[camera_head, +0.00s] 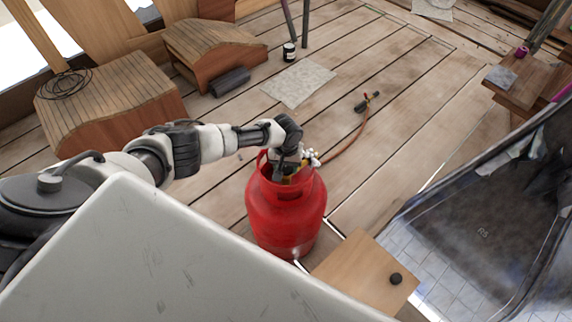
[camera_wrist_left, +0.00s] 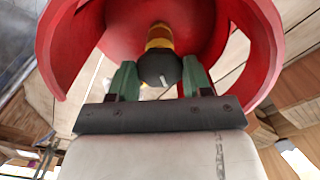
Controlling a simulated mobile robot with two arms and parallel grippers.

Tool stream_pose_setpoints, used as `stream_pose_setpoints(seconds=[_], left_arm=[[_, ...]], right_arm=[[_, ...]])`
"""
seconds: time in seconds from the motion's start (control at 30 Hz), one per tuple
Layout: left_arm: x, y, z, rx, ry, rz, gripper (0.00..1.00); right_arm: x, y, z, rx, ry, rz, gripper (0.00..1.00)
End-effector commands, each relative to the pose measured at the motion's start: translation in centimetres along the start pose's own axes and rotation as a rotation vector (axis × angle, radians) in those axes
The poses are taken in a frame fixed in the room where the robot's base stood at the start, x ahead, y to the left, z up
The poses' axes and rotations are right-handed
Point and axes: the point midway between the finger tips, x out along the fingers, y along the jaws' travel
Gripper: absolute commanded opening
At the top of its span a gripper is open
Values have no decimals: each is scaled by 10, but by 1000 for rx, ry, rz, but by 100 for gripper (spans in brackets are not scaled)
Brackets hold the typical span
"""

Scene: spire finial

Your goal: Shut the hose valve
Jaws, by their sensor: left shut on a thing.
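A red gas cylinder (camera_head: 285,215) stands upright on the plank floor, with an open collar around its top. The hose valve shows in the left wrist view as a black knob (camera_wrist_left: 160,70) with a white mark, on a yellow brass body (camera_wrist_left: 159,38) inside the red collar (camera_wrist_left: 258,45). My left gripper (camera_head: 284,168) reaches down into the collar from above. In the left wrist view its two green fingers (camera_wrist_left: 158,80) stand on either side of the black knob and are shut on it. My right gripper is in neither view.
An orange hose (camera_head: 352,142) runs from the cylinder top to a torch handle (camera_head: 367,101) on the floor. A small wooden board (camera_head: 362,272) with a black knob lies right of the cylinder. A wooden box (camera_head: 110,100) stands at the left. The planks behind are mostly clear.

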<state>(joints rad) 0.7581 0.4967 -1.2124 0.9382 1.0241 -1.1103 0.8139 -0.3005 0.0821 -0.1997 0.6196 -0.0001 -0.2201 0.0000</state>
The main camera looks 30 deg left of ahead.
Motion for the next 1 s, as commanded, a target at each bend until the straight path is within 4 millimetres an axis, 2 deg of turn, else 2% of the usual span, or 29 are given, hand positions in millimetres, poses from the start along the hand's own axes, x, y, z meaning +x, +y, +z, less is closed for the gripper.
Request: stream_pose_setpoints(seconds=[0.27, 1.0], left_arm=[[0, 0, 1, 148, -3, -1, 26], [0, 0, 1, 796, -3, 0, 26]], right_arm=[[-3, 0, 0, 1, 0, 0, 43], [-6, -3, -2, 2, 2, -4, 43]])
